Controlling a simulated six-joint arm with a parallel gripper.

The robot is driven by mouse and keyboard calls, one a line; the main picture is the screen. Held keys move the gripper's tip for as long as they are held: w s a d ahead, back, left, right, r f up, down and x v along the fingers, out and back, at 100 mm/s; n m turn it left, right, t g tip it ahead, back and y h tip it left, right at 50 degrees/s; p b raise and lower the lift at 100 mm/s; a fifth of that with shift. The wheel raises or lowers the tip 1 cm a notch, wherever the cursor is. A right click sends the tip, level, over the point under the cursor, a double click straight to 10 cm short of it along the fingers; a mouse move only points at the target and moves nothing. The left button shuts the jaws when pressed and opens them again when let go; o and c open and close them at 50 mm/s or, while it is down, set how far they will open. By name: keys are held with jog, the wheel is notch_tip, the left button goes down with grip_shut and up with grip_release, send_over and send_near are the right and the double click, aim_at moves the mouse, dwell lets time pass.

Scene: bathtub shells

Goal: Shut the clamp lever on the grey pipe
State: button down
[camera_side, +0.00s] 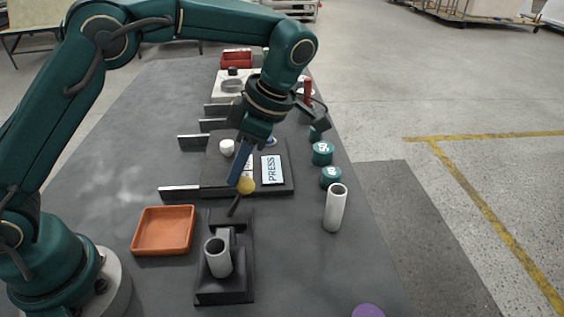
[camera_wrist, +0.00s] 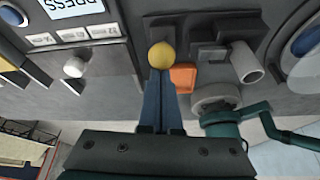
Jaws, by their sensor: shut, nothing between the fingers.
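The clamp (camera_side: 224,291) is a dark block at the near middle of the table, with the grey pipe (camera_side: 217,258) standing in it, open end up. A dark lever (camera_side: 234,206) rises at a tilt from its back, with a yellow ball knob (camera_side: 246,186) at its upper end. My gripper (camera_side: 235,182) points down at the knob, fingers together and empty. In the wrist view the blue fingertips (camera_wrist: 160,73) meet or nearly meet the knob (camera_wrist: 162,55); contact is unclear. The grey pipe (camera_wrist: 246,62) shows there to the right. The lever is mostly hidden behind the knob.
An orange tray (camera_side: 163,231) lies left of the clamp. A loose pale tube (camera_side: 335,208) stands to its right, near teal cans (camera_side: 331,177). Behind is a dark panel with a PRESS plate (camera_side: 271,169). A purple disc (camera_side: 368,310) is at the near edge.

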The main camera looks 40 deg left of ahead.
jog(key=shift+w+d+f+t, duration=0.2)
jog(key=shift+w+d+t, duration=0.1)
jog(key=shift+w+d, duration=0.25)
jog(key=shift+s+v, duration=0.1)
jog(key=shift+v, duration=0.55)
jog(key=shift+s+v, duration=0.15)
jog(key=shift+v, duration=0.45)
jog(key=shift+a+r, duration=0.1)
jog(key=shift+r, duration=1.25)
